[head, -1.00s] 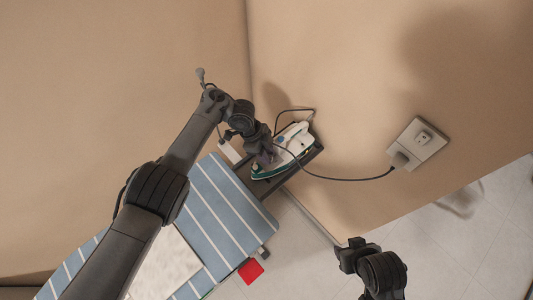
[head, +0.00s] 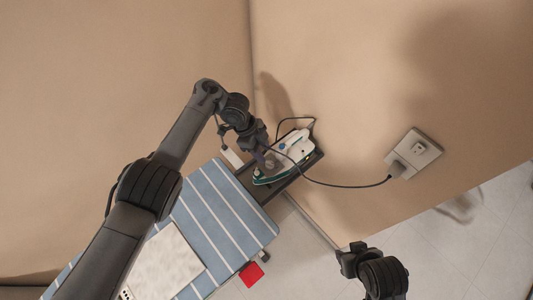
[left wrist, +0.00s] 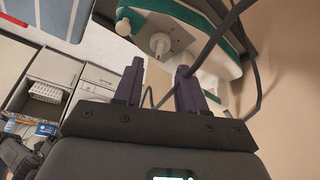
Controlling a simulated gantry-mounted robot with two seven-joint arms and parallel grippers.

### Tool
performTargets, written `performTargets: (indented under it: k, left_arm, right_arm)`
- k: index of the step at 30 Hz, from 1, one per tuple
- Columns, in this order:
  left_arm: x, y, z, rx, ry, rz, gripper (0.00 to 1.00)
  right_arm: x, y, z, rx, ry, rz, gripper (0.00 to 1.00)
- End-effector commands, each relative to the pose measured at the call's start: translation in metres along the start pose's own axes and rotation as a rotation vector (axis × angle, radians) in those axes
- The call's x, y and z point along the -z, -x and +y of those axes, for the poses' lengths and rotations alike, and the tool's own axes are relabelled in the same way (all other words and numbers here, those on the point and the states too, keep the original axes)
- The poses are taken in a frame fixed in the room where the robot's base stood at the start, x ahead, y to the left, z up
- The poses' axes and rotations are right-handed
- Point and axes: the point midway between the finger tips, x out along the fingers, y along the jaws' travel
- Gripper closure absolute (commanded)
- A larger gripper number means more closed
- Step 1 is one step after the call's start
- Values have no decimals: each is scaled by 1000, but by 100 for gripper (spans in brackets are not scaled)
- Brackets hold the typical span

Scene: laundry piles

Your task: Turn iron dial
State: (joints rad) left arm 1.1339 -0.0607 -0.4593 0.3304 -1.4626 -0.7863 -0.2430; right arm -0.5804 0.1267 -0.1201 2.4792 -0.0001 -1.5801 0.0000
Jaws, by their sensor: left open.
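The white and green iron (head: 296,146) sits on a dark rest at the end of the ironing board (head: 218,220). In the left wrist view the iron (left wrist: 190,18) fills the top, with a pale round knob (left wrist: 160,44), apparently the dial, projecting from it. My left gripper (head: 263,160) is at the board side of the iron. In the left wrist view its two dark fingers (left wrist: 158,80) are apart, with the knob beyond and roughly between their tips. They do not grip it. My right gripper (head: 350,258) hangs at the lower right, away from the iron; its jaw opening is unclear.
A dark cord (head: 340,185) runs from the iron to a wall socket (head: 413,153) and crosses close by the left fingers in the wrist view. Walls stand close behind the iron. A red item (head: 251,273) lies beside the board. Floor at the lower right is clear.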

Motion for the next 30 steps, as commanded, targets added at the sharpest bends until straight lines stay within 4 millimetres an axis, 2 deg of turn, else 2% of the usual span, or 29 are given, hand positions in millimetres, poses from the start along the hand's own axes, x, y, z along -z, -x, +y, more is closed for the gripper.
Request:
performTargets:
  k: [1, 3, 10, 15, 30]
  left_arm:
    - [2, 14, 0, -1, 2, 0, 60]
    - [3, 23, 0, -1, 1, 0, 60]
    - [2, 43, 0, -2, 1, 1, 60]
    - [1, 48, 0, -2, 0, 1, 60]
    - [0, 48, 0, -2, -1, 1, 60]
  right_arm:
    - [4, 14, 1, 0, 0, 1, 57]
    - [7, 22, 1, 0, 0, 2, 57]
    - [13, 38, 1, 1, -2, 2, 57]
    - [14, 42, 0, 5, -6, 3, 57]
    - [14, 42, -1, 7, -9, 3, 57]
